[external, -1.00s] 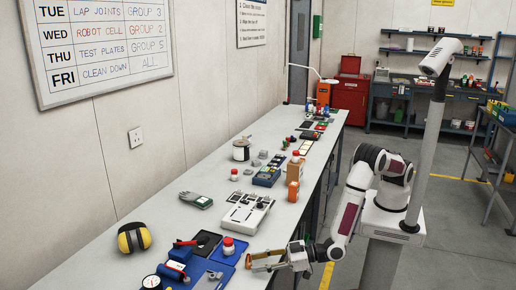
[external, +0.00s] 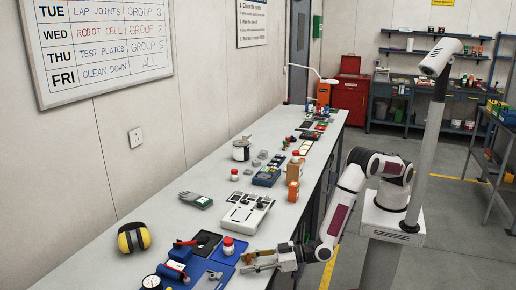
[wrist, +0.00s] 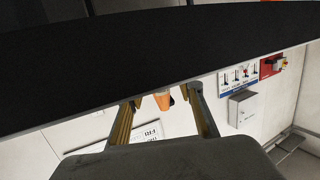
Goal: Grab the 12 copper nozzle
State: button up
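My gripper (external: 258,260) is low at the bench's near right edge in the external view, beside the blue tray. In the wrist view its two tan-lined fingers (wrist: 165,112) are apart, with clear space between them. A small copper-orange tapered piece (wrist: 162,101) shows between the fingers, below a wide dark band. It touches neither finger in that view. Its upper part is hidden, and I cannot read a 12 on it. I cannot pick out a copper nozzle in the external view.
The blue tray (external: 209,281) holds a gauge (external: 151,282) and blue parts. A red-capped white bottle (external: 228,247) and a white-grey block tray (external: 246,212) stand close to my gripper. Ear defenders (external: 133,238) lie left.

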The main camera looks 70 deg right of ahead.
aim_at(248, 255)
grip_shut()
jog(key=shift+r, duration=0.1)
jog(key=shift+r, duration=4.9)
